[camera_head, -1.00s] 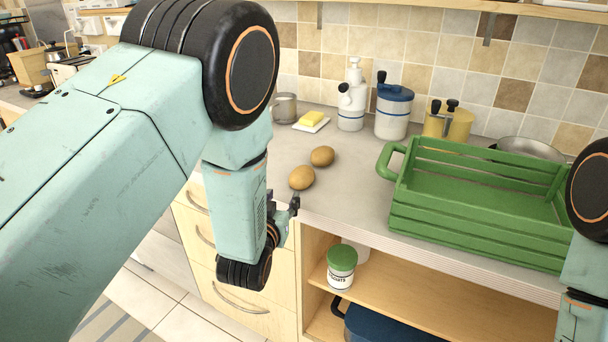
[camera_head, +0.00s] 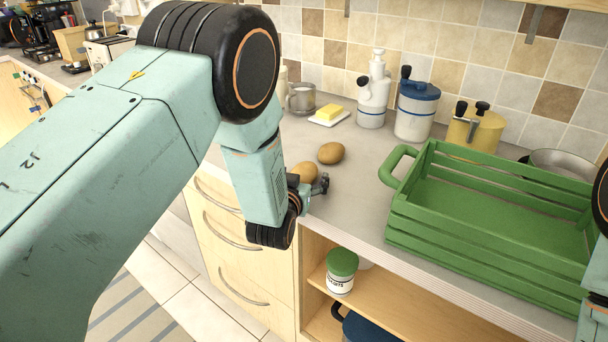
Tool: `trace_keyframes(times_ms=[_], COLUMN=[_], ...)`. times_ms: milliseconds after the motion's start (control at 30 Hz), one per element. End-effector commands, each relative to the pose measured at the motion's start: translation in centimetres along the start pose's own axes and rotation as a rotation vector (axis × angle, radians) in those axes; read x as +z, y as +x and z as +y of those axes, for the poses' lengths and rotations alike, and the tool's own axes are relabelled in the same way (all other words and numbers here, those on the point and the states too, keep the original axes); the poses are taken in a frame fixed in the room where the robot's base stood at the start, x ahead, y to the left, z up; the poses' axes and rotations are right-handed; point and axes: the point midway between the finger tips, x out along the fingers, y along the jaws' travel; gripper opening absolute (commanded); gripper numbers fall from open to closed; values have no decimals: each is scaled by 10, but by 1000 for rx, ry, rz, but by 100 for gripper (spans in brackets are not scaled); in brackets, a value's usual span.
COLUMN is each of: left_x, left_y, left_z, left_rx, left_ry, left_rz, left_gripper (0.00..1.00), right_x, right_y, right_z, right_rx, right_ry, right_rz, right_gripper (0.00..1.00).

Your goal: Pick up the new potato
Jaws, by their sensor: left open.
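Two brown potatoes lie on the grey countertop. The farther potato (camera_head: 331,153) is in full view. The nearer potato (camera_head: 306,171) is partly hidden behind my left gripper. My left gripper (camera_head: 318,186) is at the counter's front edge, just in front of the nearer potato. It is open, and I see nothing held in it. Whether it touches the potato I cannot tell. Of my right arm only a part shows at the right edge, and its gripper is out of view.
A green slatted crate (camera_head: 480,240) stands on the counter to the right. Behind the potatoes are a butter dish (camera_head: 329,115), a glass mug (camera_head: 301,98), a white bottle (camera_head: 374,95) and a blue-lidded jar (camera_head: 415,110). A green-lidded jar (camera_head: 341,270) stands on the shelf below.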

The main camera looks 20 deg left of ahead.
Motion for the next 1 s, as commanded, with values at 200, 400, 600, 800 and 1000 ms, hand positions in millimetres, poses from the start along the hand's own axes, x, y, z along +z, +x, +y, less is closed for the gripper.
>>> trace_keyframes(times_ms=[200,400,600,800,1000], left_x=[1,1,0,0,1], left_y=[12,12,13,13,13], left_z=[-2,-3,-1,0,0], left_rx=[1,0,-1,-2,-2], left_ry=[1,0,0,0,0], left_rz=[-1,-2,-1,-1,-2], left_gripper=[85,85,68,51,34], right_x=[1,0,0,0,0], right_y=[1,1,1,1,1], right_z=[0,0,0,0,0], right_rx=[0,0,0,0,0], right_ry=[1,0,0,0,1], right_rz=[-1,-1,-1,-1,-1], right_gripper=[40,40,40,40,40])
